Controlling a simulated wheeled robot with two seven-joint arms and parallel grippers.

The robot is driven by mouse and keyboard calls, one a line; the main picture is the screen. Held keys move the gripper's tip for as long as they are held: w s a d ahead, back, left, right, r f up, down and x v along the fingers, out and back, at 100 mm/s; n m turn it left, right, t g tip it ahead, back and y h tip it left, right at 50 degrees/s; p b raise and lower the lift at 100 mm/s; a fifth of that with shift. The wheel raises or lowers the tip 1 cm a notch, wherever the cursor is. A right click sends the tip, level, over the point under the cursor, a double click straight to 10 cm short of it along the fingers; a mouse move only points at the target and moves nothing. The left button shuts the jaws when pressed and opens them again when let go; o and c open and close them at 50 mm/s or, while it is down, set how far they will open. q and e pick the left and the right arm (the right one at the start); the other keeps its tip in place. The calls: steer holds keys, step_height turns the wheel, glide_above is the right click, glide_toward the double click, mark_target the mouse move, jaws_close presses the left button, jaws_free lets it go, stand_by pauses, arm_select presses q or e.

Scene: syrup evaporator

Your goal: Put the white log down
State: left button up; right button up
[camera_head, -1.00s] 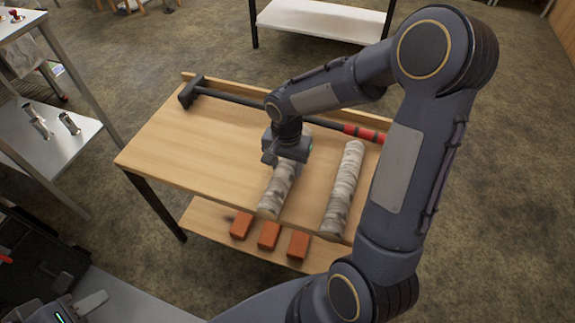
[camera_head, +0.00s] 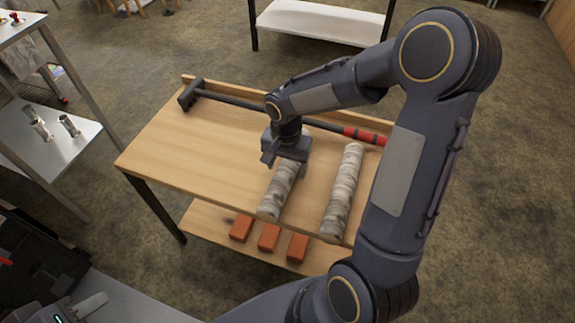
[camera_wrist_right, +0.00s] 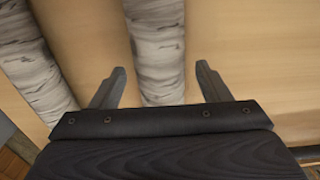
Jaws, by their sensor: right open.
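A white birch log (camera_head: 276,198) lies on the wooden table, its far end hidden under my right gripper (camera_head: 288,170). In the right wrist view this log (camera_wrist_right: 157,45) runs between the two spread fingers of the gripper (camera_wrist_right: 161,84), with a visible gap beside the right finger. A second similar log (camera_head: 342,190) lies to its right on the table, and it also shows at the left of the right wrist view (camera_wrist_right: 30,60). My left gripper (camera_head: 82,308) shows only partly at the lower left corner; its jaw opening is unclear.
The wooden table (camera_head: 185,145) has free room left of the logs. A long-handled hammer (camera_head: 235,98) with a red grip lies along its back edge. Several orange bricks (camera_head: 269,237) sit on the lower shelf. A metal shelf with steel cups (camera_head: 69,125) stands at left.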

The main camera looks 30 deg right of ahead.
mark_target(286, 165)
step_height(286, 165, up, 10)
steer(key=p, duration=0.2)
steer(key=s+a+r+n+t+y, duration=0.2)
steer(key=s+n, duration=0.2)
steer(key=s, duration=0.4)
steer(key=s+a+r+n+t+y, duration=0.1)
steer(key=s+a+r+n+t, duration=0.1)
steer(key=s, duration=0.7)
steer(key=shift+s+a+r+n+t+y, duration=0.2)
steer(key=shift+r+n+t+y, duration=0.2)
steer(key=shift+r+n+t, duration=0.55)
steer(key=shift+f+p, duration=0.15)
steer(key=shift+p, duration=0.15)
step_height(286, 165, up, 16)
steer(key=p, duration=1.6)
steer(key=shift+s, duration=0.1)
